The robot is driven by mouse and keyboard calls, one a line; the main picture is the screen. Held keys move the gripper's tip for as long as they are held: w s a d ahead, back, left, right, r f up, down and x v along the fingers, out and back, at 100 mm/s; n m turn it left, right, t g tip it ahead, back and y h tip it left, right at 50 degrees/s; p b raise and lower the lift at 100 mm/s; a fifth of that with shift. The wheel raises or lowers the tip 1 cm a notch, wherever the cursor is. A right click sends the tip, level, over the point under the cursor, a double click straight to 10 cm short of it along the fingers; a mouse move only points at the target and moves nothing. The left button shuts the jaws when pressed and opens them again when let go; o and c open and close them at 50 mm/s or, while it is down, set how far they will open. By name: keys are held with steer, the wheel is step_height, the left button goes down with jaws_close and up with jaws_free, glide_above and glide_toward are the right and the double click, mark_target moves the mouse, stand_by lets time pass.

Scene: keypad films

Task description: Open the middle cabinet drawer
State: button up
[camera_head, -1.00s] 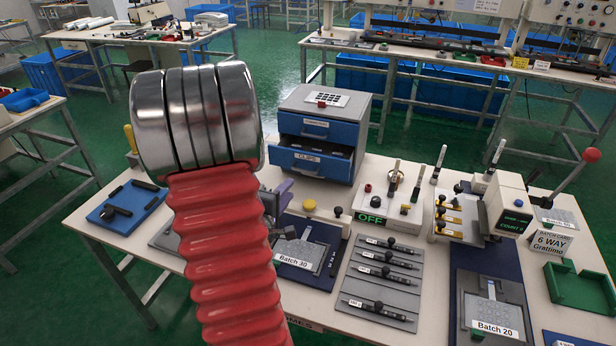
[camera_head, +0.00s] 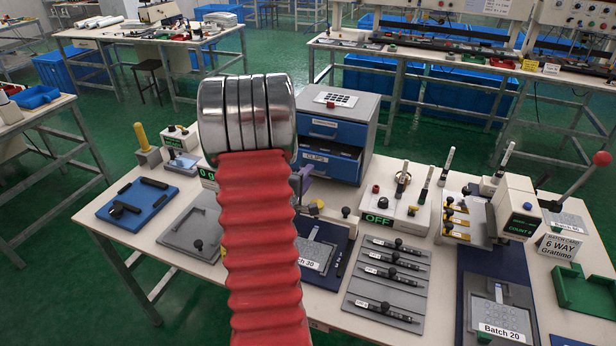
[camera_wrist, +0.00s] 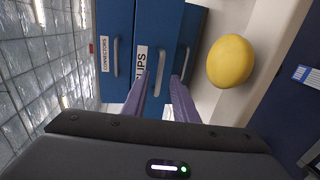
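The cabinet (camera_head: 362,102) has a grey body and blue drawer fronts. Its middle drawer (camera_head: 337,170), labelled CLIPS, stands partly out below the top drawer (camera_head: 333,131), with a dark inside showing. My gripper (camera_wrist: 161,76) has two purple fingers, apart and pointing at the CLIPS front in the wrist view. The pale bar handle (camera_wrist: 159,74) of that drawer shows in the gap between the fingertips; contact cannot be told. The bottom drawer (camera_wrist: 189,30) is at the right there. In the head view my red arm hides most of the gripper.
A yellow round knob (camera_wrist: 231,61) is close to the right of the fingers in the wrist view. The OFF box (camera_head: 395,212) stands right of the cabinet. A blue tray (camera_head: 138,204) lies at the table's left, and the Batch 30 plate (camera_head: 314,256) is in front.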

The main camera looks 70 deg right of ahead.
steer(key=shift+x, duration=0.75)
steer(key=shift+c, duration=0.4)
jaws_close()
steer(key=shift+a+f, duration=0.1)
stand_by(0.4)
